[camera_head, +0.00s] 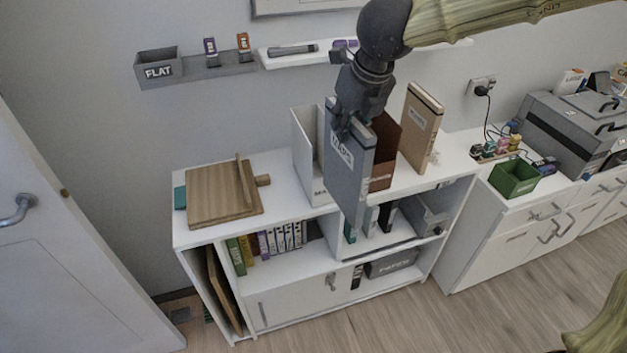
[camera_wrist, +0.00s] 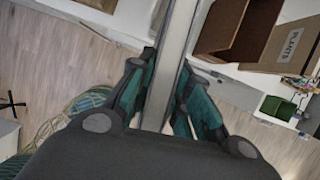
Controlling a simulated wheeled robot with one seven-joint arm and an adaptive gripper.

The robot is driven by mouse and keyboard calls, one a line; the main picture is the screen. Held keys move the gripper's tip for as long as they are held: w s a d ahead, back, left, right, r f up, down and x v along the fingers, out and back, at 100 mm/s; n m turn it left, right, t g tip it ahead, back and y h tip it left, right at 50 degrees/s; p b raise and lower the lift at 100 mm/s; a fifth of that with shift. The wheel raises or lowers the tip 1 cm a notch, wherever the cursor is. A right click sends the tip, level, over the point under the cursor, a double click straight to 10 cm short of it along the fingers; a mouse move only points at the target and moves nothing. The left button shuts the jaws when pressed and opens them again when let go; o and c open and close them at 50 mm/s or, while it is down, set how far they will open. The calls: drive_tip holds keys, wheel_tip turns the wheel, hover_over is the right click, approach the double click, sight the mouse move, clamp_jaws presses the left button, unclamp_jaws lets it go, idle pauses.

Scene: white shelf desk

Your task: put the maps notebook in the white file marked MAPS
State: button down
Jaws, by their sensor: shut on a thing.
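My gripper (camera_head: 347,125) is shut on the grey maps notebook (camera_head: 345,172), which hangs upright in front of the shelf desk, its label facing the head camera. In the wrist view the notebook's pale edge (camera_wrist: 176,60) runs between the fingers of my gripper (camera_wrist: 168,95). The white file (camera_head: 304,150) stands on the desk top just left of and behind the notebook. Its front marking is mostly hidden by the notebook; only the first letter or so shows. The notebook is outside the file.
A brown file (camera_head: 384,150) stands right of the notebook, and a cardboard file (camera_head: 421,125) marked PLANTS in the wrist view (camera_wrist: 290,45) is further right. A wooden board (camera_head: 215,205) lies on the desk's left. A white wall shelf (camera_head: 290,58) is behind.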

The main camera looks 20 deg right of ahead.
drive_tip(key=w+r+m+p, duration=0.1)
drive_tip(key=w+p, duration=0.4)
drive_tip(key=w, duration=1.4)
wheel_tip(320, 180, down, 12)
drive_tip(key=w+p, duration=0.1)
drive_tip(key=p, duration=0.1)
drive_tip(key=shift+a+r, duration=0.2)
drive_tip(key=shift+a, duration=0.15)
drive_tip(key=c, duration=1.7)
unclamp_jaws()
drive_tip(key=shift+f, duration=0.15)
drive_tip(key=o, duration=0.4)
